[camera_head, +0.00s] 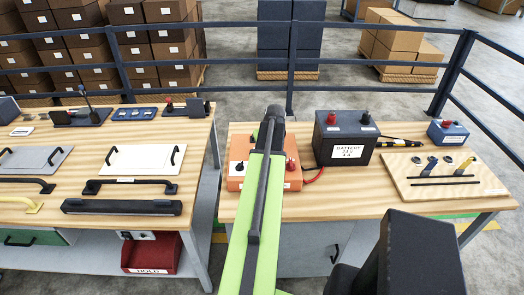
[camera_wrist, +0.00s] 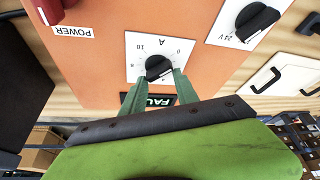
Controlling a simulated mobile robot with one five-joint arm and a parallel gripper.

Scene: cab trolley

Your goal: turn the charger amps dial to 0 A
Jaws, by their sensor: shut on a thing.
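The orange charger (camera_head: 236,184) stands on the right workbench, partly hidden behind my arm in the head view. In the wrist view its face (camera_wrist: 95,60) appears upside down. The black amps dial (camera_wrist: 158,66) sits on a white scale plate (camera_wrist: 140,44) marked A, with 8 and 10 readable. My gripper (camera_wrist: 160,78) is shut on the amps dial, with one green finger at each side. The fingers hide part of the scale, and I cannot tell the exact setting. The gripper's fingers are hidden in the head view.
A black 24 V knob (camera_wrist: 255,21) is right of the amps dial in the wrist view; a red power switch (camera_wrist: 48,10) is left. A dark FAULT label (camera_wrist: 160,100) is partly covered.

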